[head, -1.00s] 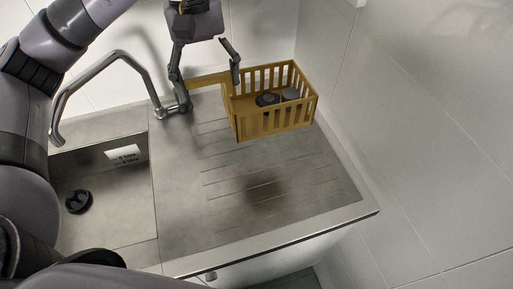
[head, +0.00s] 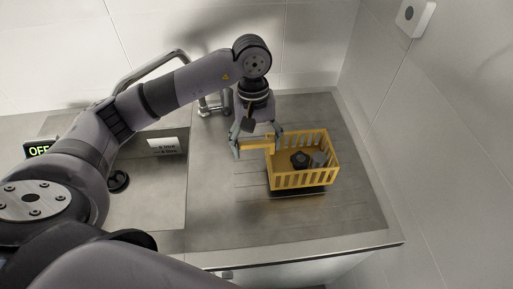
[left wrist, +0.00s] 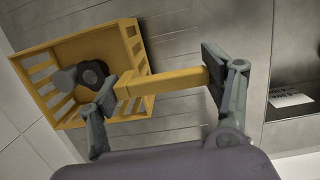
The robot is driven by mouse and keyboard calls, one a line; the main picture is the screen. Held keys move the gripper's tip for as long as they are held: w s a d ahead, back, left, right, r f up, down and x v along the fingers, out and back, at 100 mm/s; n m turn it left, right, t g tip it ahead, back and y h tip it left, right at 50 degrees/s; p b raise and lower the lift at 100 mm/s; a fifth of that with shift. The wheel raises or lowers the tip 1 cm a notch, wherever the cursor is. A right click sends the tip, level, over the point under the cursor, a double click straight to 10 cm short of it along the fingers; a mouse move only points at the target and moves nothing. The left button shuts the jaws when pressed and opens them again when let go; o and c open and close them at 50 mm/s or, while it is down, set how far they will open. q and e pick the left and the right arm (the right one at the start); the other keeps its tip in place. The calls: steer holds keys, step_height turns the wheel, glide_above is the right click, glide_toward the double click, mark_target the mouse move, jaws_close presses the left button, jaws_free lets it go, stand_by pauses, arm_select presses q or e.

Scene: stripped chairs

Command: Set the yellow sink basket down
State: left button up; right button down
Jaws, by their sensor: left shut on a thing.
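The yellow sink basket (head: 303,178) has slatted sides, a stub handle on its left and dark round items inside. It is over the ribbed drainboard (head: 340,215), roughly level, with a dark shadow close under its front edge. It looks just above the metal; I cannot tell whether any part touches. My left gripper (head: 257,146) is shut on the handle, with a finger at each end of it. In the left wrist view the basket (left wrist: 55,58) is at upper left and the handle (left wrist: 165,82) spans the fingers. My right gripper is not in view.
The sink bowl (head: 150,205) lies left of the drainboard, with the tap (head: 150,68) behind it, partly covered by my arm. Tiled walls stand behind and to the right. The drainboard is clear in front and to the right of the basket.

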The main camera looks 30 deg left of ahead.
arm_select(q)
step_height(320, 180, down, 2)
steer(key=shift+d+f+p, duration=0.1)
steer(key=shift+f+p, duration=0.1)
steer(key=shift+p, duration=0.2)
steer(key=shift+f, duration=0.45)
steer(key=shift+f+b, duration=0.1)
steer(key=shift+b, duration=0.2)
steer(key=o, duration=1.5)
steer(key=shift+o, duration=0.2)
